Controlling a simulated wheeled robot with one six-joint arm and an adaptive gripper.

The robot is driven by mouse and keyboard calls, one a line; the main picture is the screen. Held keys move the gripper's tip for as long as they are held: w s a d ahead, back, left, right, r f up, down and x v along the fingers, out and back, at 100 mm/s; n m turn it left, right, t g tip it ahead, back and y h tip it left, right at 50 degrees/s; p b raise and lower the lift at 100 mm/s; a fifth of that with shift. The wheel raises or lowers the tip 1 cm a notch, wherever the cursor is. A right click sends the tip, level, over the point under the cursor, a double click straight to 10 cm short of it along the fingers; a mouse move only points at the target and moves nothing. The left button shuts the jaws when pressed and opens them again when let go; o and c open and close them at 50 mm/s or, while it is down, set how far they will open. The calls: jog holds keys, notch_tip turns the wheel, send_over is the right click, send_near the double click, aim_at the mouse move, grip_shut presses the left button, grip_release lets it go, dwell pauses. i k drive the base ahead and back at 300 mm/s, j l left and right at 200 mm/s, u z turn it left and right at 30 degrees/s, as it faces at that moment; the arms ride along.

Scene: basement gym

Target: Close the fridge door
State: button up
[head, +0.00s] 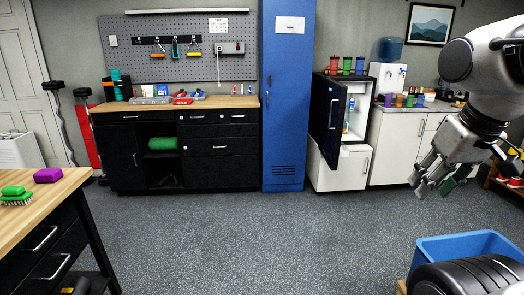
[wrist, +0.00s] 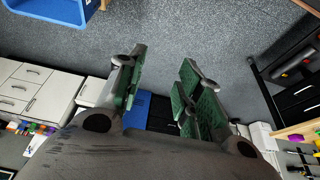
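The small fridge (head: 359,98) stands on a white cabinet in the head view, right of the tall blue locker. Its black door (head: 329,115) stands open, swung out toward me, and bottles show on the lit shelves inside. My gripper (head: 432,180) is in the right part of the head view, pointing down, well to the right of the door in the picture and not touching it. In the wrist view my gripper (wrist: 158,88) has its green-padded fingers apart with nothing between them. I cannot make out the fridge door in the wrist view.
A blue crate (head: 472,246) and a black tyre-like object (head: 470,277) are at lower right. A wood-topped table (head: 50,205) stands at left. The blue locker (head: 287,95) stands beside the fridge. The grey floor (head: 250,235) between is clear. Colored cups stand on the fridge.

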aim_at(335, 93)
jog(key=i+z, duration=0.25)
jog(key=i, duration=0.65)
jog(key=i+z, duration=0.25)
jog(key=i, duration=0.65)
jog(key=i+u, duration=0.45)
jog(key=i, duration=0.85)
